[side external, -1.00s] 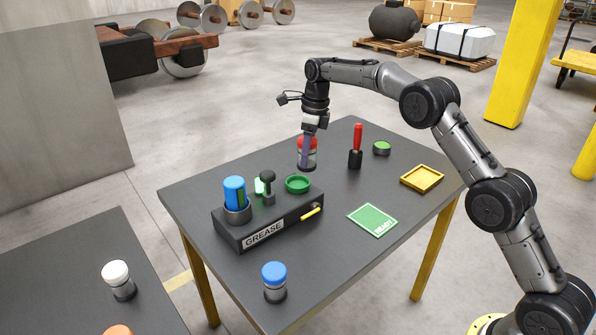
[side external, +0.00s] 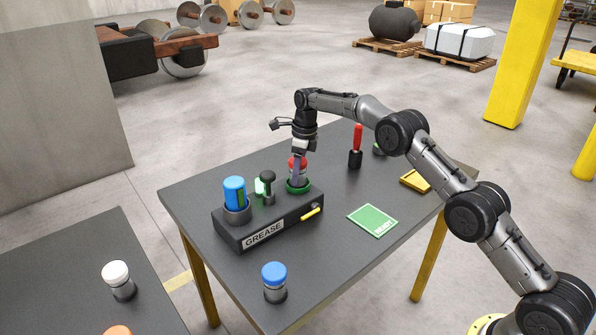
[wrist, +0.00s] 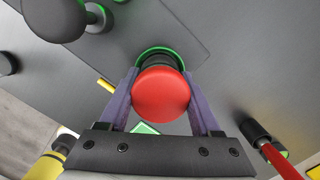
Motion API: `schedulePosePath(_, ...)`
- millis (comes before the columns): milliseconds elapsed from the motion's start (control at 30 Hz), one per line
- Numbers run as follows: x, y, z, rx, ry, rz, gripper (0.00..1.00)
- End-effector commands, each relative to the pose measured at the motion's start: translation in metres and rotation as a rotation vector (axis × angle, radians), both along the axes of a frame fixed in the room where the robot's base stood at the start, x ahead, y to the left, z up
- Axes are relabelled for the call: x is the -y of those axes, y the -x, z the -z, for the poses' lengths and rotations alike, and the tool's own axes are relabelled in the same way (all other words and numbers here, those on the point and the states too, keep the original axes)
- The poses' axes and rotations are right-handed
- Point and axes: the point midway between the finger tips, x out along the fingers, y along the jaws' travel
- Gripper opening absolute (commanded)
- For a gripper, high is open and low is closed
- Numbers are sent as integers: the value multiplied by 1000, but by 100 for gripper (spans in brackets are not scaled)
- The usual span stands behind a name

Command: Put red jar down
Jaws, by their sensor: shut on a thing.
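The red jar (side external: 302,163), with a red lid and a dark lower part, is held in my gripper (side external: 297,174). In the wrist view the red lid (wrist: 160,94) sits between the two purple fingers of my gripper (wrist: 160,98), which are shut on the jar. The jar is upright at the green ring (side external: 299,186) at the right end of the GREASE block (side external: 240,228). In the wrist view the green ring (wrist: 172,53) shows partly behind the jar. Whether the jar's base touches the bottom of the holder is hidden.
On the block are a blue jar (side external: 234,193) in a holder and a black-knobbed tool (side external: 268,184). A red-handled tool (side external: 356,146) stands behind to the right. A green READY card (side external: 373,220), a yellow tray (side external: 416,181) and a blue-lidded jar (side external: 274,281) are on the table.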

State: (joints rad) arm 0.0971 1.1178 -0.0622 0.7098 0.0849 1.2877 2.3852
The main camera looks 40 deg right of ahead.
Motion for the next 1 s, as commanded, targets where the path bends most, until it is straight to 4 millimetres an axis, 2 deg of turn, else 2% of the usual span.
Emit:
schedulePosePath(200, 0, 0, 2, 0, 0, 0, 8)
schedulePosePath(233, 0, 0, 3, 0, 0, 0, 66)
schedulePosePath(400, 0, 0, 2, 0, 0, 0, 95)
schedulePosePath(767, 0, 0, -3, 1, 0, 0, 95)
schedulePosePath(1000, 3, 3, -39, 4, 1, 1, 95)
